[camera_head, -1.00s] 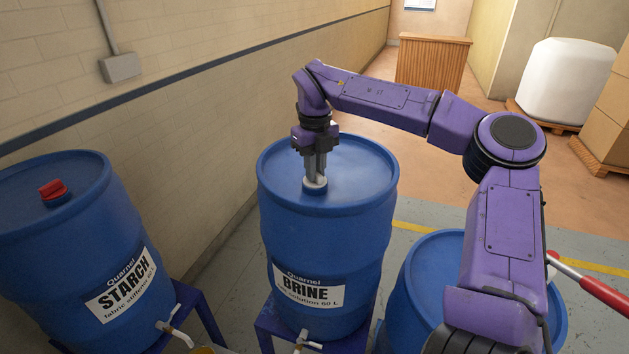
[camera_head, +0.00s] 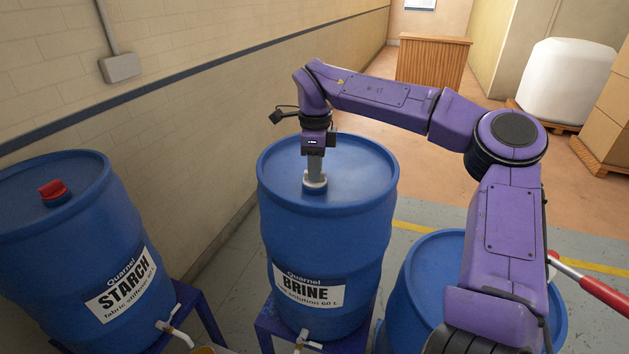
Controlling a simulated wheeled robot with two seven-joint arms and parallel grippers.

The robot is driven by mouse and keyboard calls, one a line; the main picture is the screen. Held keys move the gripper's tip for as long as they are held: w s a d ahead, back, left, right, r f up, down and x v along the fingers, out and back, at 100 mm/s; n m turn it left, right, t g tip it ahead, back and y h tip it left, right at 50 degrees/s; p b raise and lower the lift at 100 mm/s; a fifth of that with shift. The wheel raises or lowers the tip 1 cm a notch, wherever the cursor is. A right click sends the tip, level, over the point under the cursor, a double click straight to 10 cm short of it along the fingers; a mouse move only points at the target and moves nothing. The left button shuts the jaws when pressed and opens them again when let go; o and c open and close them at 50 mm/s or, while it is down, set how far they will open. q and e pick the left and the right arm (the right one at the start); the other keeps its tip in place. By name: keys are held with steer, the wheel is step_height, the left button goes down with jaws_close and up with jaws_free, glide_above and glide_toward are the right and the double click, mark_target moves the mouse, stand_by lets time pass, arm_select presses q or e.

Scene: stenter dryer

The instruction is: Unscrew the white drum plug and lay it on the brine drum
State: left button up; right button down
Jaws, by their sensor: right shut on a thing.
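The blue brine drum (camera_head: 345,240) stands upright in the middle, its name on a white label. The white drum plug (camera_head: 315,184) is at the blue neck on the near left part of the drum's top. My right gripper (camera_head: 315,178) points straight down over the plug and is shut on it. The fingers hide part of the plug. I cannot tell how far the plug is threaded in the neck. My left gripper does not show.
A blue starch drum (camera_head: 70,240) with a red plug (camera_head: 53,190) stands at the left. Another blue drum (camera_head: 420,270) is partly behind my right arm. The brine drum's top (camera_head: 355,165) is bare right of the plug. A wall (camera_head: 180,130) runs close behind the drums.

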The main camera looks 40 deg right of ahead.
steer(key=n, duration=0.5)
steer(key=shift+n, duration=1.2)
steer(key=n, duration=0.3)
steer(key=n, duration=0.5)
steer(key=c, duration=1)
jaws_free()
steer(key=shift+c, duration=0.2)
